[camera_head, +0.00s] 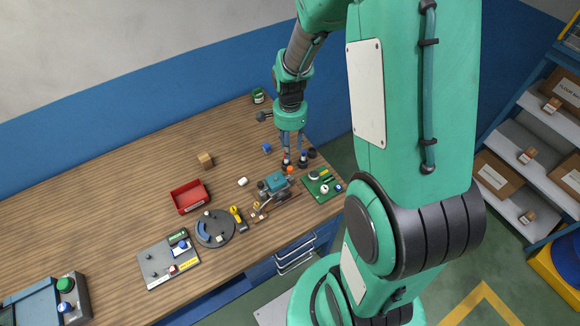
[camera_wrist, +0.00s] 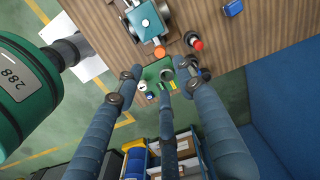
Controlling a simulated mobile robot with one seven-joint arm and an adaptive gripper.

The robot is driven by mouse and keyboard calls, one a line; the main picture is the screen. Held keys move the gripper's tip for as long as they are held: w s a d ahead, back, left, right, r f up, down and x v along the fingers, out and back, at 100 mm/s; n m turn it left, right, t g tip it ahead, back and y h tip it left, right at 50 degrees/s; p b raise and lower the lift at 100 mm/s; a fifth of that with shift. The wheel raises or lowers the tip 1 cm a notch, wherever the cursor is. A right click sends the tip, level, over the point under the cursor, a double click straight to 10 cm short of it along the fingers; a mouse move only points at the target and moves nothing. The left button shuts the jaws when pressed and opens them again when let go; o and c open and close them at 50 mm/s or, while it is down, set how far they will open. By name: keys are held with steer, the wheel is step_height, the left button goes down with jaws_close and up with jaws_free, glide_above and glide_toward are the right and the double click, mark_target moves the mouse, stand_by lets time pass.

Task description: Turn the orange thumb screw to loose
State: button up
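The orange thumb screw (camera_head: 290,169) sits at the end of a teal vise-like device (camera_head: 273,184) near the table's front right edge. In the wrist view the orange screw (camera_wrist: 160,51) lies beyond the fingertips, at the near end of the teal device (camera_wrist: 146,20). My gripper (camera_head: 293,148) hangs from above, just behind the screw in the head view. Its blue-grey fingers (camera_wrist: 159,69) are spread with nothing between them. They appear apart from the screw; the exact height gap is hard to tell.
A red-topped dark knob (camera_wrist: 195,42) stands close to the screw. A green board (camera_head: 322,186) with small parts lies right of the device. The table's back left is clear.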

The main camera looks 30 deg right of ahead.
mark_target(290, 168)
step_height(290, 168, down, 12)
steer(key=shift+f, duration=0.25)
stand_by(0.4)
jaws_close()
